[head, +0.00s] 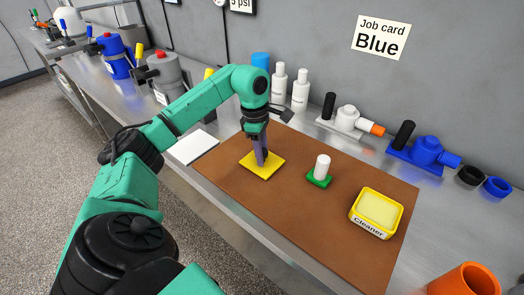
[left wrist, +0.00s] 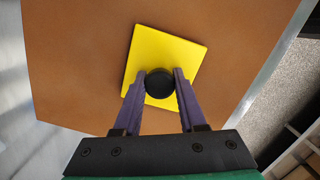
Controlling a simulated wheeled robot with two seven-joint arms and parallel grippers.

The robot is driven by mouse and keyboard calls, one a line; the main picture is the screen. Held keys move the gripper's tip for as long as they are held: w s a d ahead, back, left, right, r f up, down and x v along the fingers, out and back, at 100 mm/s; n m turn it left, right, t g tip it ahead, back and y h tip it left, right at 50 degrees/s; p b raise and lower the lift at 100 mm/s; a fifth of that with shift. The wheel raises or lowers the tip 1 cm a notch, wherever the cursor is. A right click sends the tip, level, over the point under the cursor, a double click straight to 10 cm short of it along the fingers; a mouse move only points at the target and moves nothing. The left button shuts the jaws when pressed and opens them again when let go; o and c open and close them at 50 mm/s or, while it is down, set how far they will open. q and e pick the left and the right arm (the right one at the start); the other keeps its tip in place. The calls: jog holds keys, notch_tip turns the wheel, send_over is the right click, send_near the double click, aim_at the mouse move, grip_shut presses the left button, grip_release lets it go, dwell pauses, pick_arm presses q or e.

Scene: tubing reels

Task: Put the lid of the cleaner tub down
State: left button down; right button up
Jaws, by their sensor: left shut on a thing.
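The cleaner tub's lid is a flat yellow square (head: 257,166) at the left part of the brown mat, and it also shows in the left wrist view (left wrist: 185,58). It has a round black knob (left wrist: 159,83) in its middle. My left gripper (head: 261,159) is shut on that knob from above, with a purple finger on each side. The lid looks at or very near the mat; I cannot tell whether it touches. The cleaner tub (head: 375,234) is yellow with a pale yellow content, open on top, at the right of the mat. My right gripper is not in view.
A white cylinder on a green base (head: 320,172) stands between lid and tub. The brown mat (head: 300,215) is otherwise clear. White bottles (head: 300,90), a white fitting (head: 347,120) and a blue fitting (head: 425,153) line the wall. An orange cup (head: 467,281) stands at the lower right.

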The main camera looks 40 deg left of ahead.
pick_arm(q)
jog(key=shift+f, duration=0.1)
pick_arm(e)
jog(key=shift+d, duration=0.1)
pick_arm(q)
jog(key=c, duration=0.8)
grip_release()
jog(key=o, duration=0.3)
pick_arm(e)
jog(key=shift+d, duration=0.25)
pick_arm(q)
jog(key=r, duration=0.6)
jog(key=a+r, duration=0.1)
jog(key=r, duration=0.2)
jog(key=shift+s+r, duration=0.1)
jog(key=shift+s, duration=0.1)
jog(key=r+p, duration=0.1)
jog(key=r, duration=0.2)
jog(key=shift+s+a+r+p, duration=0.1)
jog(key=shift+s+a+p, duration=0.1)
jog(key=shift+p, duration=0.2)
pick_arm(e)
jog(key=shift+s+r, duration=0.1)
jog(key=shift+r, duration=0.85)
